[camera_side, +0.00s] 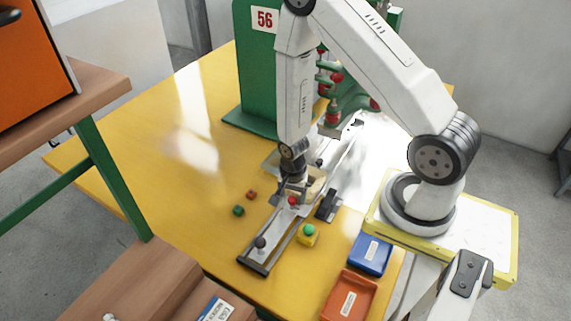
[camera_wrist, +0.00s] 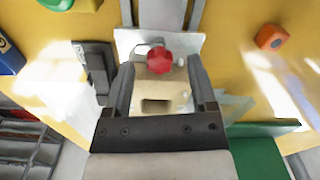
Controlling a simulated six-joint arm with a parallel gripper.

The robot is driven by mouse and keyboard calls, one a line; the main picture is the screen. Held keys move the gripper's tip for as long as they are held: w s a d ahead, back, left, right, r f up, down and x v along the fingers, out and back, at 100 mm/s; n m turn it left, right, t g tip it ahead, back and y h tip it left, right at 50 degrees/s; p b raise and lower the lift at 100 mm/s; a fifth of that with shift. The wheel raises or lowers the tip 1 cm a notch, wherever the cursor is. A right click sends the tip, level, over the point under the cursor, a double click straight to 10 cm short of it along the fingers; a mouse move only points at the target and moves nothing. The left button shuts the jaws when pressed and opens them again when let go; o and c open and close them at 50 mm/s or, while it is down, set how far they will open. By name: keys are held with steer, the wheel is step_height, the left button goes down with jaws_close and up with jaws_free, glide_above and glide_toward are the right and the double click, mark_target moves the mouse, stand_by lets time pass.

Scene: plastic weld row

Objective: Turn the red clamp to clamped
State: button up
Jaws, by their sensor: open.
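The red clamp shows as a small red lobed knob (camera_side: 292,201) on the metal rail fixture, right below my gripper. My gripper (camera_side: 295,188) points down over the fixture. In the wrist view its two fingers (camera_wrist: 161,68) are spread, one on each side of the knob, with gaps between. Nothing is held. I cannot tell the fingertips' height relative to the knob, nor which way the clamp is set.
The rail (camera_side: 281,238) ends in a dark bar near a black knob (camera_side: 260,242). A yellow box with green button (camera_side: 308,231), blue tray (camera_side: 370,254) and orange tray (camera_side: 349,296) stand right. A green machine (camera_side: 255,70) stands behind.

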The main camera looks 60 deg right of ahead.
steer(key=shift+f, duration=0.25)
jaws_close()
